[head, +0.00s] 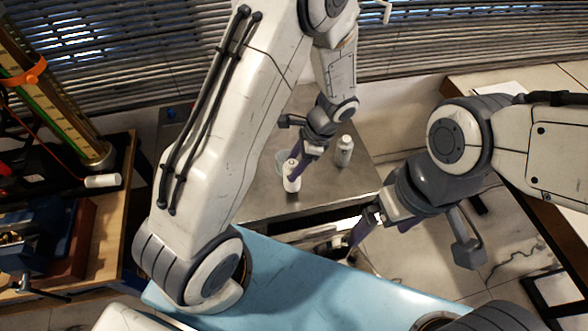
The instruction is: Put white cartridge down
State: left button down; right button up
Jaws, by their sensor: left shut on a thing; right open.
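My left gripper (295,167) is over the grey metal table (265,205) and shut on a white cartridge (292,183). The cartridge looks upright near the table's front part; I cannot tell whether its base touches the surface. A second white cartridge-like bottle (344,151) stands upright on the same table, to the right of the held one and apart from it. A pale, clear round thing (281,158) shows just behind my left gripper, partly hidden. My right gripper (362,231) is open and empty, off the table's front right edge.
A wooden bench (107,235) on the left bears a blue vise (45,240), a white cylinder (102,181) and a tall gauge column (60,110). The metal table's front left is bare.

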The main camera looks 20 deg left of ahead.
pick_arm(q)
notch_tip(320, 180, down, 3)
jog(key=shift+f+p, duration=0.1)
jog(key=shift+p, duration=0.2)
jog(key=shift+f, duration=0.15)
jog(key=shift+c, duration=0.9)
grip_release()
